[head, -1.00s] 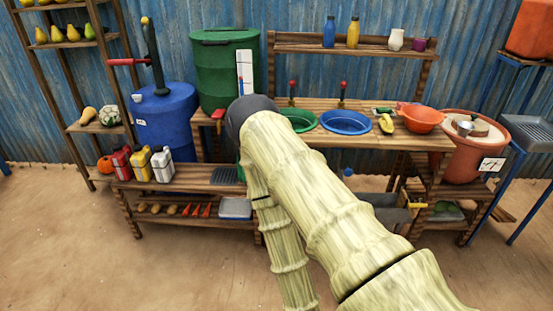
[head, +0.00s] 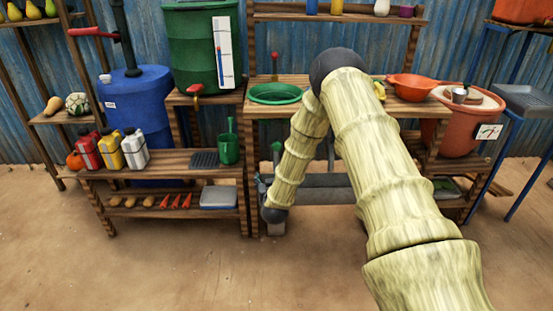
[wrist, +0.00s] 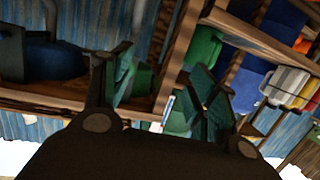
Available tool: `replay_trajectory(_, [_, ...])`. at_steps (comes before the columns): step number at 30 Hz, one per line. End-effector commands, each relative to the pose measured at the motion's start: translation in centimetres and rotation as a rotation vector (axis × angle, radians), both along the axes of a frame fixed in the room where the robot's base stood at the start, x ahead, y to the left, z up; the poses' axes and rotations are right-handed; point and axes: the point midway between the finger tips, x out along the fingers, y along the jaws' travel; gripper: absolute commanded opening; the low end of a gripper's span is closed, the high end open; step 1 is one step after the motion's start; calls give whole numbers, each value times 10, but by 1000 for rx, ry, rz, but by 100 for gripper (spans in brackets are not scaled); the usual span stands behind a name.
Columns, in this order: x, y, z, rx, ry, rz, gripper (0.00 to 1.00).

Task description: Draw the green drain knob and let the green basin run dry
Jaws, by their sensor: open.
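The green basin (head: 275,94) is set in the bench top, left of my raised elbow in the head view. Its interior is too small to read for water. The green drain knob (head: 277,149) hangs beneath it, just left of my forearm. My gripper (wrist: 160,62) is open, its two green-padded fingers apart with nothing held. It is low under the bench, mostly hidden by my arm in the head view. In the tilted wrist view, the green basin's underside (wrist: 143,82) shows beside the left finger; I cannot make out the knob there.
A bench beam (wrist: 178,60) crosses behind the fingers in the wrist view. A grey trough (head: 318,188) lies under the bench. The ground in front is clear.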

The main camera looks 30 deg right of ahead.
Motion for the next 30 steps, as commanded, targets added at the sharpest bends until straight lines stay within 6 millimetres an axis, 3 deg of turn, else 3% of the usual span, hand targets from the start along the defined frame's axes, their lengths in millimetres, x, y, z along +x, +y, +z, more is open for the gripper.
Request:
replay_trajectory(1, [12,-20,5,-19,-52,-33,59])
replay_trajectory(3, [23,-40,20,-44,-106,-66,59])
replay_trajectory(6, [31,-59,35,-68,-155,-99,59])
replay_trajectory(14, [46,-77,45,-83,-183,-119,59])
replay_trajectory(30, [114,-117,44,-81,-181,-118,59])
